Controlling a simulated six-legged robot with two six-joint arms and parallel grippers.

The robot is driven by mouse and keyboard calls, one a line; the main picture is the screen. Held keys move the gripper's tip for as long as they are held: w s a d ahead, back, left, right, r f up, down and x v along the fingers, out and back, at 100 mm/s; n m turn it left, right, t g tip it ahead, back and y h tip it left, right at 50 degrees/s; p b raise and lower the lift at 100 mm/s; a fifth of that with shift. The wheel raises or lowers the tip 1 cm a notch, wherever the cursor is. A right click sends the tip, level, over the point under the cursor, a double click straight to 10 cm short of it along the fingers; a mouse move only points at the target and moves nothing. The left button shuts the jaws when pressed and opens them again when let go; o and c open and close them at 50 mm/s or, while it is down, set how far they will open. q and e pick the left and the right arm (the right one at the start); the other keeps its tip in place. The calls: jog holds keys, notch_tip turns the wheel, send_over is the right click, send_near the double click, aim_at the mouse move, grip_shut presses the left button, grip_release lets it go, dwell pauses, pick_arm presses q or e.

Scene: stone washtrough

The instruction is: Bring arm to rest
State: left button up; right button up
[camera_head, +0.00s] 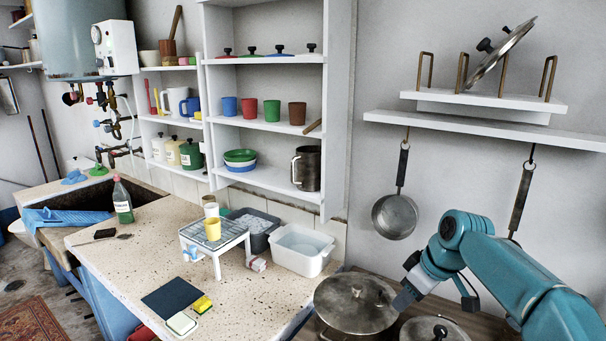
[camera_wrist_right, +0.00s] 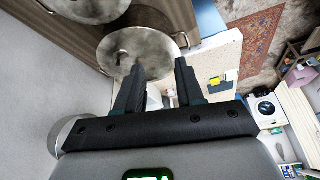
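My right arm, teal, comes in from the right in the head view. Its right gripper (camera_head: 404,299) is low, just right of a large lidded metal pot (camera_head: 354,303). Whether it touches the pot cannot be told. In the right wrist view, the two dark fingers (camera_wrist_right: 160,72) stand apart with nothing held between them. The round pot lid (camera_wrist_right: 138,42) shows beyond the fingertips. My left gripper is in neither view.
A second lidded pot (camera_head: 433,329) stands close by. A white basin (camera_head: 301,249) stands behind the large pot. The speckled counter (camera_head: 130,258) has clear room at left.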

jog(key=s+a+f+m+g, duration=0.1)
jog(key=s+a+f+m, duration=0.2)
jog(key=f, duration=1)
jog(key=s+a+f+m+g, duration=0.1)
jog(key=s+a+f, duration=0.3)
jog(key=f, duration=0.9)
jog(key=s+a+f+m, duration=0.1)
jog(key=s+f+m, duration=0.1)
jog(key=s, duration=0.6)
jog(key=s+a+f+m, duration=0.1)
jog(key=s+f+m, duration=0.1)
jog(key=s+f, duration=0.3)
jog(key=s+a+f+m+g+y, duration=0.1)
jog(key=s+f, duration=0.3)
jog(key=s, duration=0.9)
jog(key=shift+s+m, duration=0.2)
jog(key=shift+m, duration=0.4)
